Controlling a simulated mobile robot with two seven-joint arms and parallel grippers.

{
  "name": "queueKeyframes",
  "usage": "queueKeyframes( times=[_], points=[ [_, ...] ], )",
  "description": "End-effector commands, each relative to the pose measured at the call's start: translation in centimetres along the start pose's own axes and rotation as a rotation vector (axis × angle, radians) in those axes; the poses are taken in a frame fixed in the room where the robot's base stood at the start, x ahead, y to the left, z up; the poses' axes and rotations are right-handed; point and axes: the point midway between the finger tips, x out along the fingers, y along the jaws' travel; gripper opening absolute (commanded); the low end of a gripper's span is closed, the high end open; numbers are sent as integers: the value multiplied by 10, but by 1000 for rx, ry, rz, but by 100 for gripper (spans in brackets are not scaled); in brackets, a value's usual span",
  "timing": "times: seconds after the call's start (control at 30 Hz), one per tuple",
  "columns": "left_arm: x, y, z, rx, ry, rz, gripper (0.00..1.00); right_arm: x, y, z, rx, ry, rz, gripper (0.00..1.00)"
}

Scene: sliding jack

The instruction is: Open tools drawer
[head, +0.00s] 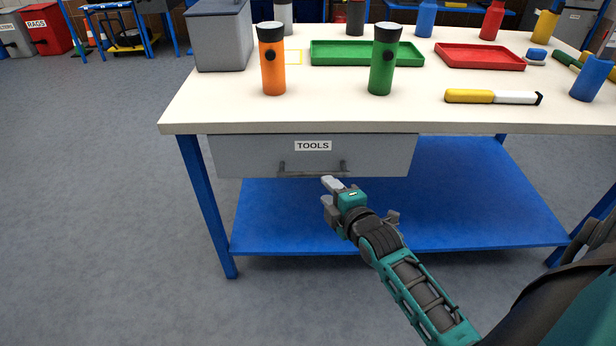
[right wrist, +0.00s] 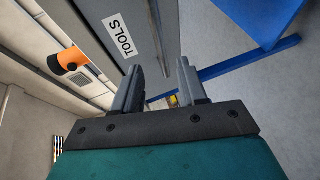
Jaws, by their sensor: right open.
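The grey tools drawer (head: 240,157) hangs under the workbench top and looks shut. Its front carries a white TOOLS label (head: 313,146) and a grey bar handle (head: 312,174) along the lower part. My right gripper (head: 328,191) is open and empty in front of the drawer, near the right end of the handle. In the right wrist view, the drawer front (right wrist: 108,12) and label stand ahead of the open fingers (right wrist: 161,72). The handle bar (right wrist: 157,30) runs toward the gap between them; I cannot tell whether they touch. My left gripper is not in view.
The workbench top (head: 210,105) holds an orange flashlight (head: 273,70), a green flashlight (head: 383,70), green tray (head: 340,61), red tray (head: 478,64) and a yellow-handled tool (head: 470,96). A blue lower shelf (head: 470,200) lies below the drawer.

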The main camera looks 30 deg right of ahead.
Motion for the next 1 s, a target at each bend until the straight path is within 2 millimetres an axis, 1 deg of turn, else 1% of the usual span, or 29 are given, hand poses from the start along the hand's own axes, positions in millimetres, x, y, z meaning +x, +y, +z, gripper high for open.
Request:
queueKeyframes(
  times=[0.03,0.3,0.37,0.5,0.7,0.97,1.0],
  points=[
    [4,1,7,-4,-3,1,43,12,-2,0,1,0,3,42],
    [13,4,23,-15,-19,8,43,63,-3,0,1,0,2,42],
    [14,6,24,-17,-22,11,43,73,-2,0,3,1,2,42],
    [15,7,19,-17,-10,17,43,89,-2,0,2,0,1,42],
    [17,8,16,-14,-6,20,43,99,-1,0,2,0,0,42],
    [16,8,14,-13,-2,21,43,99,0,0,1,0,0,42],
    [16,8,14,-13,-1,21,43,99,0,0,1,0,0,39]
  ],
)
